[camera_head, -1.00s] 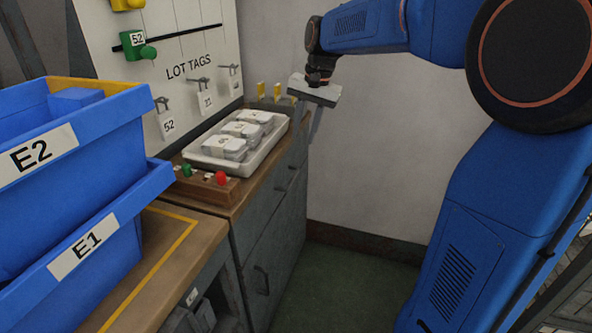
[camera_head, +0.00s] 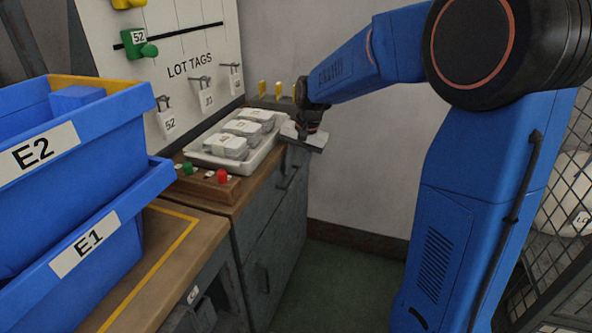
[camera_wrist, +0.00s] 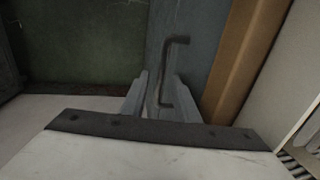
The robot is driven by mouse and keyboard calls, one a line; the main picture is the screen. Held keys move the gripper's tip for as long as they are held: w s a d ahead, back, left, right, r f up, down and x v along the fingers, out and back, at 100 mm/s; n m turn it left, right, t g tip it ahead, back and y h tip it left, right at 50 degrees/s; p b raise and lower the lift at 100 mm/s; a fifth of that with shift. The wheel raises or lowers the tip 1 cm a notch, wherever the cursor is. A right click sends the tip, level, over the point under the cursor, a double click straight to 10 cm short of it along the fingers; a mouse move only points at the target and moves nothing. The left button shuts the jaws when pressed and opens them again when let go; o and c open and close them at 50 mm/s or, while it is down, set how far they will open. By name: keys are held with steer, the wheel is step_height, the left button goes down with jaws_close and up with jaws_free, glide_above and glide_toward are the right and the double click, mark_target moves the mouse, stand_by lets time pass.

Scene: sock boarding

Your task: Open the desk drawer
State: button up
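The desk drawer (camera_head: 270,207) is a grey front under the brown worktop, and it looks closed. Its dark bar handle (camera_head: 289,179) sits near the top of the front. In the wrist view the handle (camera_wrist: 176,62) stands out from the grey drawer front, with its lower end between the two finger lines. My gripper (camera_head: 303,138) is at the worktop's right edge, close above the handle. In the wrist view my gripper (camera_wrist: 159,84) has its two pale fingers apart, one on each side of the handle. Contact with the handle cannot be told.
A white tray (camera_head: 258,160) of wrapped packs and a button box (camera_head: 208,190) stand on the worktop. A lower cabinet door (camera_head: 262,270) has its own handle. Blue bins (camera_head: 125,250) stand at left. The green floor (camera_head: 330,290) before the desk is clear.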

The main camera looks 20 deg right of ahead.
jaws_close()
steer(key=s+d, duration=0.9)
steer(key=d, duration=0.3)
steer(key=s+d, duration=0.9)
steer(key=d, duration=0.4)
steer(key=shift+s+d, duration=0.3)
jaws_free()
step_height(320, 180, up, 17)
steer(key=s+d, duration=0.2)
steer(key=shift+d, duration=0.35)
